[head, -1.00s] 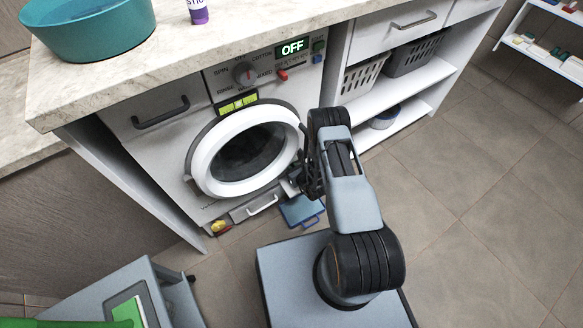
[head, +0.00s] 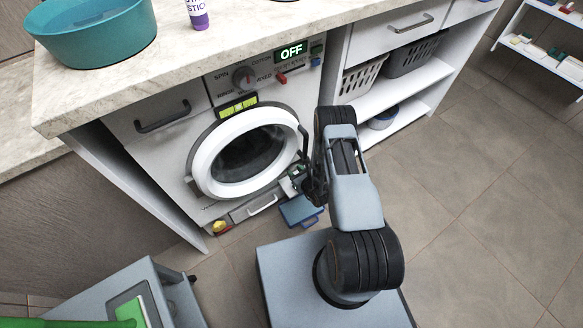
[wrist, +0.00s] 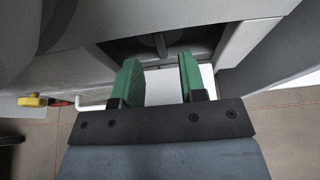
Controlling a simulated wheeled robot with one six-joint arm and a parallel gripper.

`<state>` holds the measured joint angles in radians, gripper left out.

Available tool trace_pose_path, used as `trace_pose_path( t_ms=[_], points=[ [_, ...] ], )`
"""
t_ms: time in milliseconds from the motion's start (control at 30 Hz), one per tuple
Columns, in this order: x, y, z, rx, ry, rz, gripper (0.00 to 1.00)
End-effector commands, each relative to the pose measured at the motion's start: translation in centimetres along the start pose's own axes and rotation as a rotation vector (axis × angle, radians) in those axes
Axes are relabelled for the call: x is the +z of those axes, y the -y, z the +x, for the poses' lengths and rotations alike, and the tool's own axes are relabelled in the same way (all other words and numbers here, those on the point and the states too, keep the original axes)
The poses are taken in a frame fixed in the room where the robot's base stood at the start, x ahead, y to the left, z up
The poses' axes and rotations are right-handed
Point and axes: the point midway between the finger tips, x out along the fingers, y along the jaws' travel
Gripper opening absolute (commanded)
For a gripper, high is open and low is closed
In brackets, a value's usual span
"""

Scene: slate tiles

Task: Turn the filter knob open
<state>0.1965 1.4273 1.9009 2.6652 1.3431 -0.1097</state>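The washing machine (head: 165,163) stands under the counter, its round door shut and its display reading OFF. In the wrist view, a dark recess (wrist: 125,47) low in its front holds a dark upright grip, probably the filter knob (wrist: 160,44). It lies just beyond my fingertips. My gripper (wrist: 160,68) has two green fingers, apart with nothing between them but a pale surface behind. In the head view my gripper (head: 290,184) is at the machine's lower right, partly hidden by my arm. The knob cannot be made out there.
A grey panel with a white handle (head: 262,205) is low on the machine. A yellow-and-red item (head: 220,227) is at its lower left. A blue tray (head: 299,211) lies on the floor below my gripper. Open tiled floor (head: 460,200) is to the right.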

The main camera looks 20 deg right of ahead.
Motion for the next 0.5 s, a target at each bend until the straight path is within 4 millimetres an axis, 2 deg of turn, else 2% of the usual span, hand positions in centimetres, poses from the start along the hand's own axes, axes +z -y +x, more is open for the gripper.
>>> trace_pose_path(
  t_ms=[33,200,500],
  points=[
    [0.3,0.1,-1.4,-0.003,-0.003,0.005,0.38],
    [0.3,0.0,-4.8,-0.003,-0.002,0.005,0.38],
    [0.1,0.0,-8.9,-0.002,-0.001,0.002,0.38]
  ],
)
